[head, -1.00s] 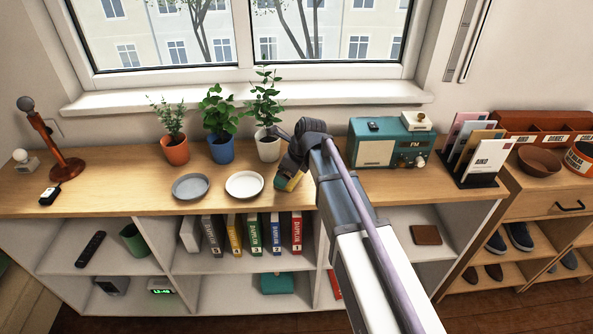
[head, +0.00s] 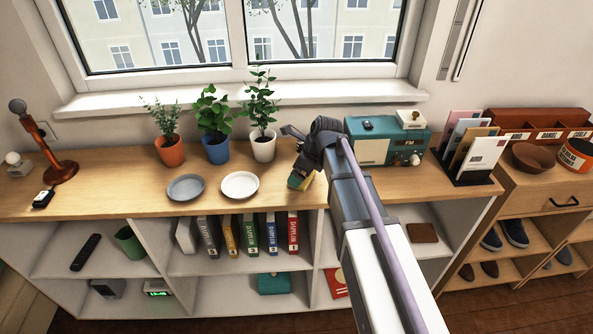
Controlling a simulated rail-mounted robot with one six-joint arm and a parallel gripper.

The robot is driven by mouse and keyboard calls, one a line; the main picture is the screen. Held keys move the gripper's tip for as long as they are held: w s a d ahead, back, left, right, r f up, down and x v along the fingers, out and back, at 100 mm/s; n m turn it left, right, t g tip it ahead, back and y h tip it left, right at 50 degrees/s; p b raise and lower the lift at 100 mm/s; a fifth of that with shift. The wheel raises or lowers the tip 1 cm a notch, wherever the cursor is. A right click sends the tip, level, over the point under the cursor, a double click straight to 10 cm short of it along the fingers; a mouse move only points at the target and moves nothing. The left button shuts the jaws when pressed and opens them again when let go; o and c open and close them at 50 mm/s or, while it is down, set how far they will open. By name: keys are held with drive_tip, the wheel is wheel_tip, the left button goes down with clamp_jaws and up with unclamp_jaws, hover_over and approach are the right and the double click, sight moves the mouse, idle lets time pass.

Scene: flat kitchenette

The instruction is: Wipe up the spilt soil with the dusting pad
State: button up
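My gripper (head: 303,170) is over the wooden cabinet top, right of the white saucer and the white pot. I cannot make out any spilt soil; the surface around the pad is partly hidden by my gripper and arm.
A white saucer (head: 240,186) and a grey saucer (head: 186,188) lie to the left. Plants in an orange pot (head: 170,151), a blue pot (head: 216,149) and a white pot (head: 263,147) stand behind. A teal radio (head: 387,144) stands to the right.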

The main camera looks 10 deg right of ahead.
drive_tip(key=shift+s+d, duration=0.15)
drive_tip(key=shift+d, duration=1.6)
drive_tip(key=shift+s+d, duration=0.15)
drive_tip(key=shift+d, duration=1.6)
wheel_tip(320, 180, up, 6)
drive_tip(key=p, duration=0.6)
drive_tip(key=shift+a, duration=0.1)
wheel_tip(320, 180, up, 3)
drive_tip(key=p, duration=0.3)
